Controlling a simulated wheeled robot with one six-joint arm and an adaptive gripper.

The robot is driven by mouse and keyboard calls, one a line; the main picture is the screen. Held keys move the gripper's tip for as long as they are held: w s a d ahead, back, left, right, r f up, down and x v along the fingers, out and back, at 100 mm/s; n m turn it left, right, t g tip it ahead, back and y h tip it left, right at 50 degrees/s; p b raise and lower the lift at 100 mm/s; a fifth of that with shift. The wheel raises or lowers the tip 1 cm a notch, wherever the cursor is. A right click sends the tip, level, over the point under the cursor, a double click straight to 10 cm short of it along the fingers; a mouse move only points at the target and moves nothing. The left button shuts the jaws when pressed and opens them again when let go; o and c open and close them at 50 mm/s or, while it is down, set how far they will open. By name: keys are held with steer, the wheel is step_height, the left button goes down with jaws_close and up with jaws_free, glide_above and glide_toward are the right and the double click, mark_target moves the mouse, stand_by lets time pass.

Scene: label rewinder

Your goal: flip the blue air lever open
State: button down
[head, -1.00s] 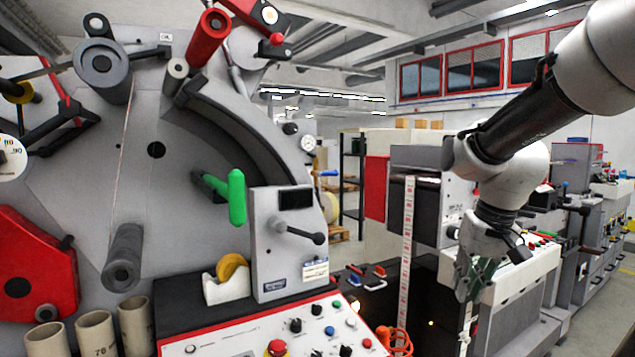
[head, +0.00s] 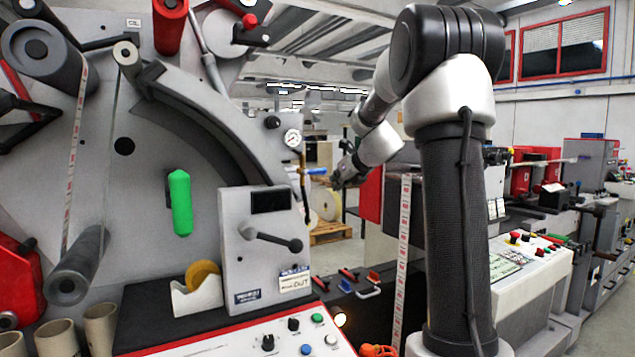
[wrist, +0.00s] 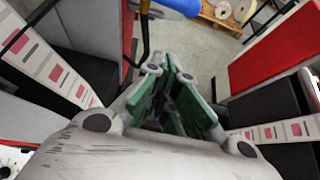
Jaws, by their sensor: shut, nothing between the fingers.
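The blue air lever (wrist: 182,5) shows at the top edge of the wrist view, partly cut off, beside a brass pipe (wrist: 144,35). In the head view the brass pipe (head: 303,170) runs down below the pressure gauge, with a small blue bit of the lever (head: 317,171) sticking out to its right. My gripper (head: 338,182) is right of the lever in the head view, small and partly dark. In the wrist view my gripper (wrist: 177,75) has its green-padded fingers together, with nothing held. The lever lies beyond the fingertips, with a gap visible.
The grey rewinder panel with a green handle (head: 180,203) stands at left. A pressure gauge (head: 292,138) sits above the pipe. A red panel (head: 371,194) and a printed label web (head: 404,240) stand close to my arm. Open floor (wrist: 215,45) lies beyond.

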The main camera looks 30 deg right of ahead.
mark_target(315, 172)
steer(key=shift+f, duration=0.1)
stand_by(0.3)
steer(key=w+f, duration=0.1)
steer(key=w, duration=0.8)
steer(key=shift+w+a, duration=0.15)
